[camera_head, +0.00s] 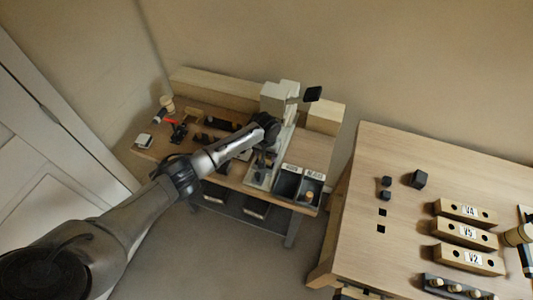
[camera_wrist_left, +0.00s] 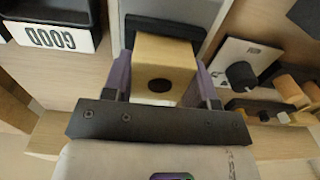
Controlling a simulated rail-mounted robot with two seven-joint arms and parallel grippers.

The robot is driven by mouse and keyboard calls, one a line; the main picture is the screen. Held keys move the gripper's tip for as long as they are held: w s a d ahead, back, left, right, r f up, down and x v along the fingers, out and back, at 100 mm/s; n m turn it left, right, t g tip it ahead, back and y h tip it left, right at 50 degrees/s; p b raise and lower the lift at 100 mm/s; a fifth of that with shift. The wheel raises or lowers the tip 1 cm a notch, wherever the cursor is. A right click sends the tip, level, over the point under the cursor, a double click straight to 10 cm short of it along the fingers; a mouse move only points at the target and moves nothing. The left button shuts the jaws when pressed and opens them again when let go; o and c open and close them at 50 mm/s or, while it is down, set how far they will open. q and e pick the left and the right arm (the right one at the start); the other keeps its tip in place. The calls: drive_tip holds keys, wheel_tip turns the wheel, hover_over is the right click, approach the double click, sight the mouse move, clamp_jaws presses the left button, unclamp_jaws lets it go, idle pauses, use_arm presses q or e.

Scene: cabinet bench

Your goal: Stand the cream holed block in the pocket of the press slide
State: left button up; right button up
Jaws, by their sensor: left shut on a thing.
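The cream holed block (camera_wrist_left: 165,62) is between the purple fingers of my left gripper (camera_wrist_left: 161,70) in the left wrist view, with one dark round hole facing the camera. The gripper is shut on it. A dark bar crosses just beyond the block's far end, over the grey press slide (camera_wrist_left: 184,8). Whether the block touches the slide or sits in its pocket cannot be told. In the head view my left gripper (camera_head: 264,160) is over the slide, in front of the white press (camera_head: 280,95); the block is too small to make out there.
Two dark bins (camera_head: 288,184) stand right of the slide; the GOOD label (camera_wrist_left: 50,37) shows in the wrist view. Small tools and parts lie left on the bench (camera_head: 150,155). A separate table (camera_head: 400,160) at right holds labelled wooden blocks (camera_head: 465,233) and dark cubes.

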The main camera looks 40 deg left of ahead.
use_arm(q)
drive_tip(key=shift+f, duration=0.15)
drive_tip(key=o, duration=1)
drive_tip(key=shift+o, duration=0.9)
drive_tip(key=shift+r, duration=0.2)
wheel_tip(320, 180, up, 4)
drive_tip(key=p, duration=0.5)
drive_tip(key=shift+r, duration=0.1)
drive_tip(key=shift+r+p, duration=1.25)
drive_tip(key=shift+p, duration=0.35)
